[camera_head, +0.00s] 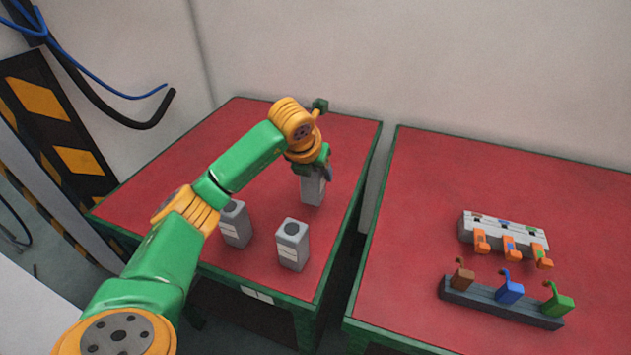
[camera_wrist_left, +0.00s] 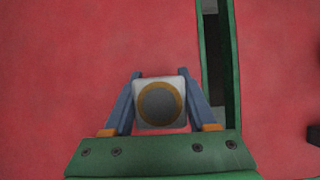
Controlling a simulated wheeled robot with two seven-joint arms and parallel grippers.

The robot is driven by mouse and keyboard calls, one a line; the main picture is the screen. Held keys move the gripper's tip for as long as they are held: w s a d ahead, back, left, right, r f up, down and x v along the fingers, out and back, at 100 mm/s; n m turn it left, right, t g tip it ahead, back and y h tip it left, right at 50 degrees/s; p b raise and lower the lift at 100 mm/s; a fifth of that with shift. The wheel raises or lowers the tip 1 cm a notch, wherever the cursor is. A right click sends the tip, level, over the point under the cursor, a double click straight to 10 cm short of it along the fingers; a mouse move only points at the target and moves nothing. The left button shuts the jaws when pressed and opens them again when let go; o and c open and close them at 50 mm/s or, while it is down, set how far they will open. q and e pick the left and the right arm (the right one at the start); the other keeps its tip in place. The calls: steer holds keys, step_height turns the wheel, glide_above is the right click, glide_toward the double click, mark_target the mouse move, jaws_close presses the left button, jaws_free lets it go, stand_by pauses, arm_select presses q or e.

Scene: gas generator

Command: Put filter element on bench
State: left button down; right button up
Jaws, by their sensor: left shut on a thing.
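My left gripper (camera_head: 318,172) is shut on a grey box-shaped filter element (camera_head: 313,189) over the back right part of the left red bench (camera_head: 240,112). In the left wrist view the filter element (camera_wrist_left: 159,103) sits between the two blue fingers of my left gripper (camera_wrist_left: 159,100), and its round dark port with a tan ring shows on top. I cannot tell whether its base touches the bench. Two more grey filter elements stand upright nearer the front: one (camera_head: 292,246) in the middle and one (camera_head: 236,226) beside my arm. My right gripper is not in view.
A second red bench (camera_head: 420,165) stands to the right, across a narrow gap. It bears a grey block with orange-handled parts (camera_head: 503,232) and a dark rack with brown, blue and green pieces (camera_head: 500,303). A wall stands behind both benches.

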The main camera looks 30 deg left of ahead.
mark_target(315, 182)
arm_select(q)
step_height(315, 182, down, 4)
steer(key=shift+a+r+p, duration=0.15)
steer(key=shift+r+p, duration=0.05)
steer(key=shift+p, duration=0.2)
steer(key=shift+c, duration=1)
jaws_free()
steer(key=shift+w, duration=0.1)
steer(key=shift+r, duration=0.15)
steer(key=v, duration=1.2)
